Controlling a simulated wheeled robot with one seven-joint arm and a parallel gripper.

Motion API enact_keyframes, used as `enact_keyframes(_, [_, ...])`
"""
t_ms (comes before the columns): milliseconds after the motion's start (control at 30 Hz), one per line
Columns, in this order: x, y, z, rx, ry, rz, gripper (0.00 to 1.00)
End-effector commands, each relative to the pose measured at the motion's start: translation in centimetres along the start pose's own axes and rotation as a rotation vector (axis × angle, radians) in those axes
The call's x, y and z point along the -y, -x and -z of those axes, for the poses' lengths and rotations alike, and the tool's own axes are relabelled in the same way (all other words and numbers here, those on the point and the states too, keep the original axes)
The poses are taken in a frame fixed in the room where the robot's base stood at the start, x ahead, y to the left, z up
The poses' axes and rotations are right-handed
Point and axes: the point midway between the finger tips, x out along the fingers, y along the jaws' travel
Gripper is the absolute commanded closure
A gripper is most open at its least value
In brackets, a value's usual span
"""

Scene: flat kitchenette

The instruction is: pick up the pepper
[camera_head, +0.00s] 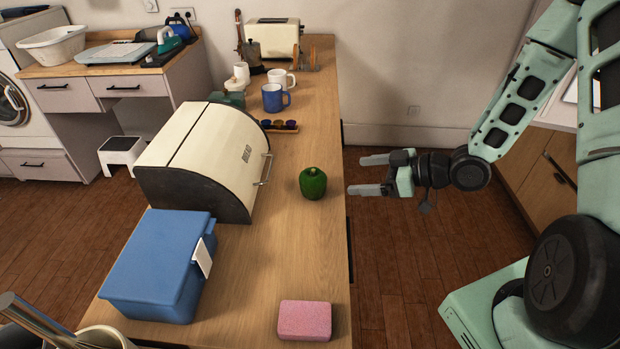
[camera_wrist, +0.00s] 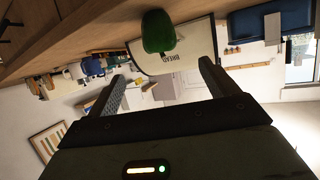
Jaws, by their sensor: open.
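A green pepper (camera_head: 313,183) stands on the wooden counter (camera_head: 295,245), close to its right edge, in the head view. It also shows at the top of the wrist view (camera_wrist: 158,32), which looks upside down. My gripper (camera_head: 370,175) is to the right of the pepper, just past the counter's edge, with its fingers pointing toward the pepper. The two fingers are apart with nothing between them, and they do not touch the pepper. In the wrist view my gripper (camera_wrist: 160,88) shows both dark fingers spread wide.
A cream bread box (camera_head: 205,150) stands left of the pepper. A blue box (camera_head: 155,265) and a pink sponge (camera_head: 304,320) are nearer the front. The counter around the pepper is clear.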

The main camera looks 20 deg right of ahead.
Motion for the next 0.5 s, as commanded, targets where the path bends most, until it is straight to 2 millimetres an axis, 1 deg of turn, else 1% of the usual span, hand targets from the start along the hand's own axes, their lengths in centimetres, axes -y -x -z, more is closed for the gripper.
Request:
enact_keyframes(33, [0.2, -1.1, 0.2, -0.001, -0.001, 0.006, 0.14])
enact_keyframes(300, [0.2, -6.7, 0.2, 0.002, 0.0, 0.005, 0.14])
enact_keyframes(400, [0.2, -8.5, 0.2, 0.003, -0.001, 0.005, 0.14])
enact_keyframes(500, [0.1, -9.8, 0.1, 0.003, 0.001, 0.002, 0.14])
